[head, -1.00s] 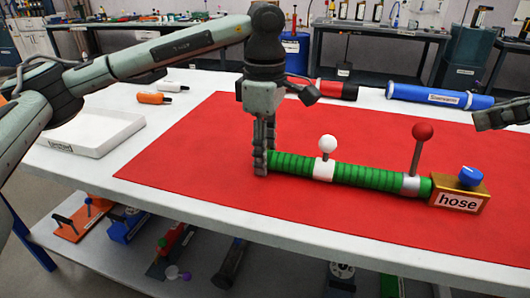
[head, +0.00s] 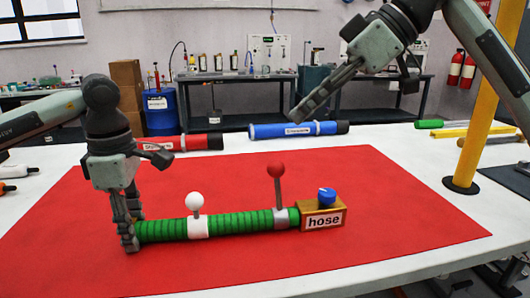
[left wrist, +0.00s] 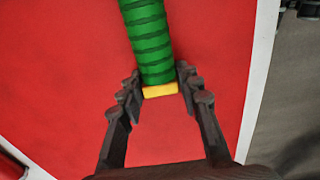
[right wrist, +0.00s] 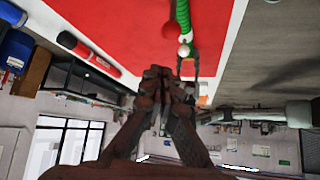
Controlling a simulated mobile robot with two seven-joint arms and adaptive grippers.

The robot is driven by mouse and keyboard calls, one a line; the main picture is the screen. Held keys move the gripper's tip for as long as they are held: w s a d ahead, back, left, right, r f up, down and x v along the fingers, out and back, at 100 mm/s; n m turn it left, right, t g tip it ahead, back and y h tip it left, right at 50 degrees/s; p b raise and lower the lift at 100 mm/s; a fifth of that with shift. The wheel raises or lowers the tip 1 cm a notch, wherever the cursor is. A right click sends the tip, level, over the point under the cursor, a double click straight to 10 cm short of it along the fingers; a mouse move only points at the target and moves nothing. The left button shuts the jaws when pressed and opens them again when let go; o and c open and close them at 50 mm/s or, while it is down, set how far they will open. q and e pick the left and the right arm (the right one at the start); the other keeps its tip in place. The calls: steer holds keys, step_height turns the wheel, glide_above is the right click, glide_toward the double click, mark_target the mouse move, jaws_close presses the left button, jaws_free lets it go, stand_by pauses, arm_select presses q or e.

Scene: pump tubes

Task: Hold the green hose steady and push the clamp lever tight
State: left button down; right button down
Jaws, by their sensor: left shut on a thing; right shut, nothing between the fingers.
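The ribbed green hose (head: 238,225) lies on the red mat (head: 400,200), its right end at a brass block labelled "hose" (head: 323,222). A metal clamp band (head: 287,218) near the block bears an upright lever with a red knob (head: 275,171). A white band with a shorter white-knobbed lever (head: 194,201) sits mid-hose. My left gripper (head: 130,235) is shut on the hose's left end; the left wrist view shows the hose (left wrist: 153,48) between its fingers. My right gripper (head: 299,112) is shut and empty, above and right of the red knob, apart from it in the head view.
A blue knob (head: 326,197) tops the brass block. A red cylinder (head: 185,143) and a blue cylinder (head: 290,130) lie behind the mat. A yellow post (head: 480,120) stands at the right. The mat in front of the hose is clear.

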steer(key=a+n+g, duration=0.1)
steer(key=a+r+n+g, duration=0.1)
steer(key=w+a, duration=0.1)
steer(key=shift+r+n+g, duration=0.35)
steer(key=shift+n+g, duration=0.05)
glide_above(276, 188)
steer(key=a, duration=0.1)
steer(key=f, duration=0.9)
steer(key=shift+w+a, duration=0.1)
steer(key=shift+w, duration=0.25)
steer(key=shift+d, duration=0.3)
